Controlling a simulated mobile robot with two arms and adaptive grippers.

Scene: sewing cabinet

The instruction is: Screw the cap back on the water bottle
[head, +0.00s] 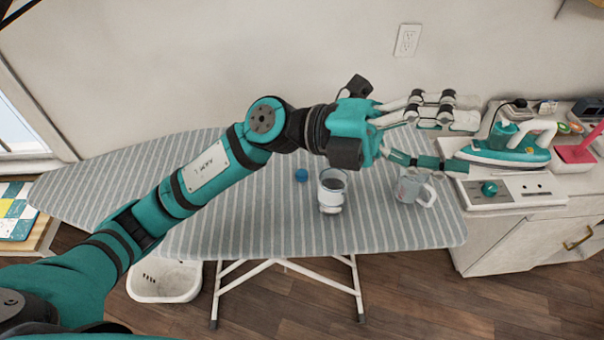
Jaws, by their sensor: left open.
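A small round blue object (301,175), which looks like the cap, lies on the striped ironing board (240,225). A clear, open-topped container (331,192) stands upright just right of it; I cannot tell for sure whether this is the water bottle. The two are apart. My left gripper (468,143) is open with its fingers pointing right, above the board's right end and near the cabinet. Nothing shows between its fingers. My left arm hides part of the board's far side. My right gripper is out of view.
A patterned mug (414,188) stands on the board below the left gripper's fingers. A teal iron (508,148) and other items crowd the white cabinet (515,240) at right. A white basket (165,281) sits on the floor. The board's front middle is clear.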

